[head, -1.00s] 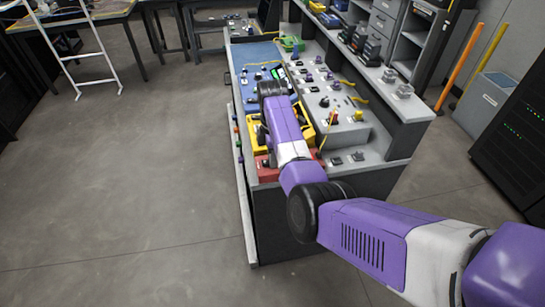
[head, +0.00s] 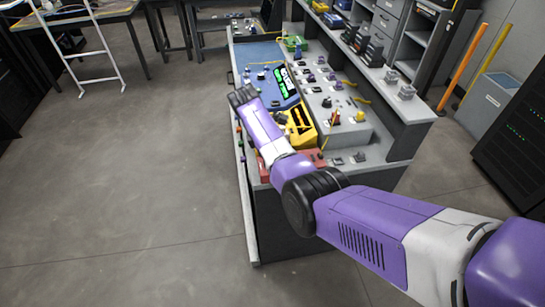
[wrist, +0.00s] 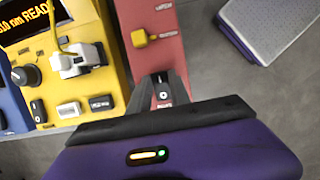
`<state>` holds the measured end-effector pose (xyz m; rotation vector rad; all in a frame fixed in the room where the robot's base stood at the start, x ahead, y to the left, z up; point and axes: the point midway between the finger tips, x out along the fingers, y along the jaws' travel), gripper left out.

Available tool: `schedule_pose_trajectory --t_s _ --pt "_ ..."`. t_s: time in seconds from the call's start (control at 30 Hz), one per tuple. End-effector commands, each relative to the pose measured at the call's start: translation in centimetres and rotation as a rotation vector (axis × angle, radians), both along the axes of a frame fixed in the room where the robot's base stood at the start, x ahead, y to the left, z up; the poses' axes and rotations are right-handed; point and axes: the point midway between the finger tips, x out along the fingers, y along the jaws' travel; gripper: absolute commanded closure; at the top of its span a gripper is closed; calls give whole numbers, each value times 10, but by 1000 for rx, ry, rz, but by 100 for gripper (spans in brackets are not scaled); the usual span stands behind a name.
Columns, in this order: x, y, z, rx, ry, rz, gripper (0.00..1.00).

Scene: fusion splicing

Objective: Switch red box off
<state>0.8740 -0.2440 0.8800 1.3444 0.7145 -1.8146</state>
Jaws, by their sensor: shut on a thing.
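The red box (wrist: 176,55) fills the middle of the wrist view, with a yellow knob (wrist: 140,38) on its top face. My gripper (wrist: 162,90) is over the front part of the red box. Its dark fingers are closed around a small dark switch with a pale dot, near the box's front label. The fingers hide most of the switch, so its position cannot be told. In the head view the red box (head: 315,158) shows partly behind my purple arm, and the fingers are hidden there.
The yellow box (wrist: 112,45), with a black dial, a white connector and buttons, stands directly left of the red box.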

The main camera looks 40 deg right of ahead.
Motion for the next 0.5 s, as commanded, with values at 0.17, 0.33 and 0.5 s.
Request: schedule_pose_trajectory --t_s 0.17,0.33,0.5 --pt "0 0 0 1 1 0 57" --pt "0 0 0 0 0 0 55" --pt "0 0 1 1 -1 0 55"
